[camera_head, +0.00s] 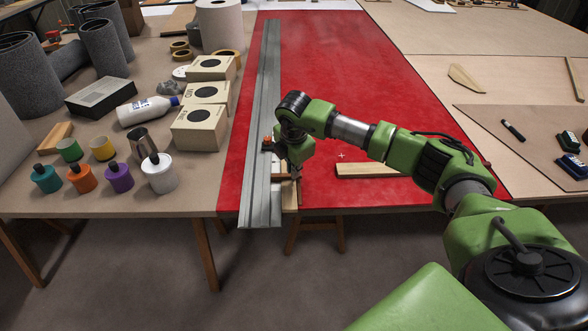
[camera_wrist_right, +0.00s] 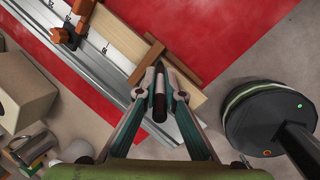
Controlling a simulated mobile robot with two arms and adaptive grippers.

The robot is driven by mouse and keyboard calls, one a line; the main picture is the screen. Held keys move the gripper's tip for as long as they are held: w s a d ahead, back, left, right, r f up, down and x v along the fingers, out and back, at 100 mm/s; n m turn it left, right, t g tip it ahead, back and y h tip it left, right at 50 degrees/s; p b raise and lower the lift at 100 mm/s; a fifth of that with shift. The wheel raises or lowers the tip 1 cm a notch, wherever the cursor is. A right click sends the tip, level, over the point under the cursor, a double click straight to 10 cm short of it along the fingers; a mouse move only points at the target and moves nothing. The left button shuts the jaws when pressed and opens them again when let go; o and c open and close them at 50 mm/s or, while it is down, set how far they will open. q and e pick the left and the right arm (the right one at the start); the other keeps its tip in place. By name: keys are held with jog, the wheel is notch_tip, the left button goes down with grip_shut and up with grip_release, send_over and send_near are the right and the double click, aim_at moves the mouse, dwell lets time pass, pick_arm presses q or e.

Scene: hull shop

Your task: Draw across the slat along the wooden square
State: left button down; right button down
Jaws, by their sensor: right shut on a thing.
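My right gripper (camera_wrist_right: 160,88) is shut on a dark, pen-like cylinder (camera_wrist_right: 160,108), seen nearly end-on in the wrist view. The pale wooden slat (camera_wrist_right: 116,34) lies beside the metal rail; its near end shows in the head view (camera_head: 290,198). The brown wooden square (camera_wrist_right: 174,62) lies across the slat, close ahead of my fingertips. I cannot tell whether the held thing touches the slat or square. In the head view my right gripper (camera_head: 290,168) is above the slat's near end and hides most of the square. My left gripper is not in view.
The long metal rail (camera_head: 262,120) runs along the red surface (camera_head: 340,70), with an orange clamp (camera_wrist_right: 66,35) beside the slat. Another wood piece (camera_head: 368,170) lies to the right. Boxes (camera_head: 200,127), a white bottle (camera_head: 147,110) and paint jars (camera_head: 118,177) crowd the left.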

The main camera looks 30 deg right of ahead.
jog(key=shift+w+a+b, duration=0.45)
jog(key=shift+a, duration=0.25)
jog(key=shift+w+a+b, duration=0.4)
jog(key=shift+a, duration=0.3)
dwell(0.5)
notch_tip(320, 180, up, 13)
jog(key=p, duration=0.7)
jog(key=shift+p, duration=0.35)
dwell(0.5)
